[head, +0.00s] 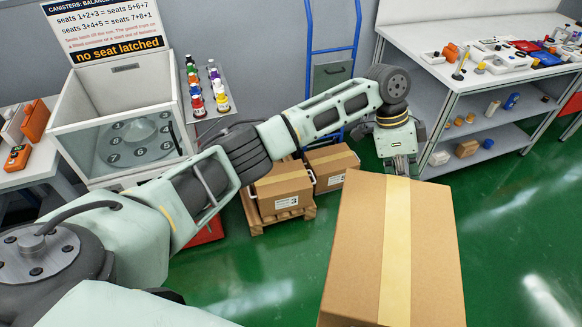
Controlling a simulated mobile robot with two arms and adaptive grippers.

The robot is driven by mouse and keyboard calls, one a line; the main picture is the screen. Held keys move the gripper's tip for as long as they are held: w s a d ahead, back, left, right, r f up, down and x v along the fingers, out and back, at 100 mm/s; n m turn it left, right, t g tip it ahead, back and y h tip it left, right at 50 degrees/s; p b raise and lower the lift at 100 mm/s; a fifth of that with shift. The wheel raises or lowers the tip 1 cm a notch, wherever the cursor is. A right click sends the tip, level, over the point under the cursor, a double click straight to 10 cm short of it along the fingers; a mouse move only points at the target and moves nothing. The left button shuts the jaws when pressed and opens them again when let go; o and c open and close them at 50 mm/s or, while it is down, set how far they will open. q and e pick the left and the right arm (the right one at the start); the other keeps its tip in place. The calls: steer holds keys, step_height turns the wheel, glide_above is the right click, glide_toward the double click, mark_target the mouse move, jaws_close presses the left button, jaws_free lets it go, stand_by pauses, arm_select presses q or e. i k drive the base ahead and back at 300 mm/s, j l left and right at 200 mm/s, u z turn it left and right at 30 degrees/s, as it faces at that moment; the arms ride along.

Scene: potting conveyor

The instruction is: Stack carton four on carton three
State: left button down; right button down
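A large brown carton (366,240) with a pale tape strip fills the lower right foreground; its number is not visible. Two smaller-looking brown cartons are farther back: one (283,183) sits on a wooden pallet (309,213), and another (331,158) is behind it to the right. My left arm reaches across from the left. Its gripper (401,167) points down at the far edge of the large carton, which hides the fingertips, so I cannot tell whether they touch it. My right gripper is not in view.
A blue hand truck (312,45) stands against the wall behind the pallet. A white shelved bench (455,85) is at upper right. A white cabinet (85,97) with a clear front and a bottle rack (206,92) are at left. Green floor (500,240) is clear at right.

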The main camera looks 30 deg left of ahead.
mark_target(281, 178)
steer(key=i, duration=1.2)
steer(key=i+l+u, duration=0.25)
steer(key=i, duration=0.55)
steer(key=j+u, duration=0.1)
steer(key=u, duration=1.3)
